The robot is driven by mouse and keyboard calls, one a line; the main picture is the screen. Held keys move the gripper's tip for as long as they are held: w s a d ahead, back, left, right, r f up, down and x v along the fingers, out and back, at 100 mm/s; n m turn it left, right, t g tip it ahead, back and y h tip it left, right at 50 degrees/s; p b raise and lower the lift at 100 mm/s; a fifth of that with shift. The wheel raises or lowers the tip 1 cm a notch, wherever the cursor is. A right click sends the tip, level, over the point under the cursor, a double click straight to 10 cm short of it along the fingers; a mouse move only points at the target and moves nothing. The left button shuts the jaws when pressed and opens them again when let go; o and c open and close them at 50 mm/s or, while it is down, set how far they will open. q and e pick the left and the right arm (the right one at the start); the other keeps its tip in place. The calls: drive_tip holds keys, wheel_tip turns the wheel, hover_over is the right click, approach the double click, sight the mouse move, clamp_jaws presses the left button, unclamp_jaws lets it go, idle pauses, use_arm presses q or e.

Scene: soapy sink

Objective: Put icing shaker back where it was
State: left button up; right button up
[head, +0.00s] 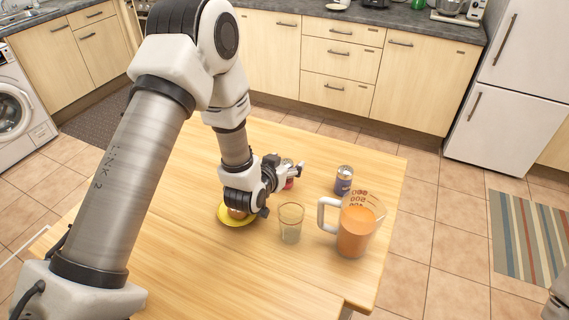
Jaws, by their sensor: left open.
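My left gripper (283,172) is low over the wooden table, open, its fingers pointing right. A small pink-and-silver item (289,183) is right at its fingers and partly hidden by them; I cannot tell whether they touch. A dark purple can-shaped container (343,181) with a silver top stands upright to the right of the gripper, apart from it. I cannot tell for sure which of these two is the icing shaker.
A clear glass (290,224) and a measuring jug (357,232) of orange liquid stand in front of the gripper. A yellow plate (236,222) with a brown item is under my left wrist. The table's (225,285) front part is clear.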

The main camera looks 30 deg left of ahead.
use_arm(q)
drive_tip(key=shift+r, duration=0.35)
drive_tip(key=p+v, duration=0.7)
drive_tip(key=v, duration=0.4)
drive_tip(key=shift+s, duration=0.45)
